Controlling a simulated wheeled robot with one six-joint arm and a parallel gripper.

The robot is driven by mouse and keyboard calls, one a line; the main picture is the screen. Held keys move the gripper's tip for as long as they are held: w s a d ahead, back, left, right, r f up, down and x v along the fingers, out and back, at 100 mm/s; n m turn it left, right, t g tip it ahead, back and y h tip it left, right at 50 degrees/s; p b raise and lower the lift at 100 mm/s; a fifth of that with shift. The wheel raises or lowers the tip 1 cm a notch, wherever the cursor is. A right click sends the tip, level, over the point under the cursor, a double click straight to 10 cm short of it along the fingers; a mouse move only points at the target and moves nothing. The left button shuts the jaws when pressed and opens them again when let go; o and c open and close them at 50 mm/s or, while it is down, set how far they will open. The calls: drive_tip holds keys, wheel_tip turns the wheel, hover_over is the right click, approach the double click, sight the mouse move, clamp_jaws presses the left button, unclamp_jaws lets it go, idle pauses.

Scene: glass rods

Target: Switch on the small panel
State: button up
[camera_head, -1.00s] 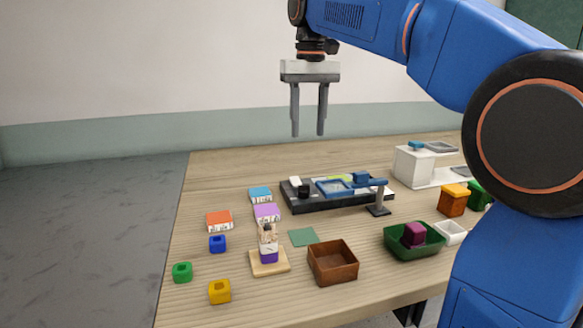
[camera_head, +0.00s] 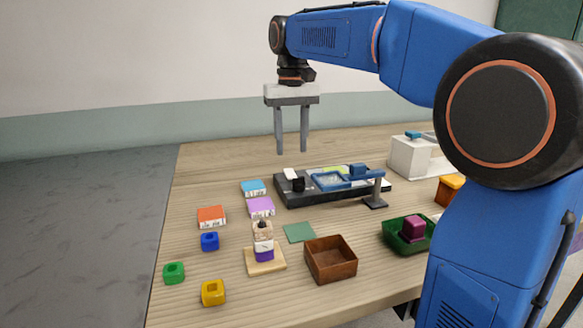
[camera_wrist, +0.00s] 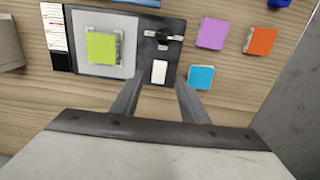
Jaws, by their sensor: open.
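A black panel (camera_head: 300,202) lies flat on the table in the head view and also shows in the wrist view (camera_wrist: 176,28). It carries a white rocker-like piece (camera_wrist: 159,71), a black knob with pale marks (camera_wrist: 163,36), and a grey plate (camera_wrist: 86,67) with a lime-green square (camera_wrist: 102,47). In the head view the white piece (camera_head: 290,174) sits near its left end. My gripper (camera_head: 292,151) is open and empty above the panel's left end, pointing down. In the wrist view its fingertips (camera_wrist: 159,83) appear either side of the white piece, apart from it.
Blue (camera_head: 253,188), purple (camera_head: 261,207) and orange (camera_head: 211,216) blocks lie to the left. A brown box (camera_head: 331,261) and green tray (camera_head: 405,246) stand in front. A white box (camera_head: 408,158) is at right.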

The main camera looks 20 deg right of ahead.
sight(292, 176)
wheel_tip(292, 176, down, 7)
drive_tip(key=shift+f, duration=0.15)
idle(0.4)
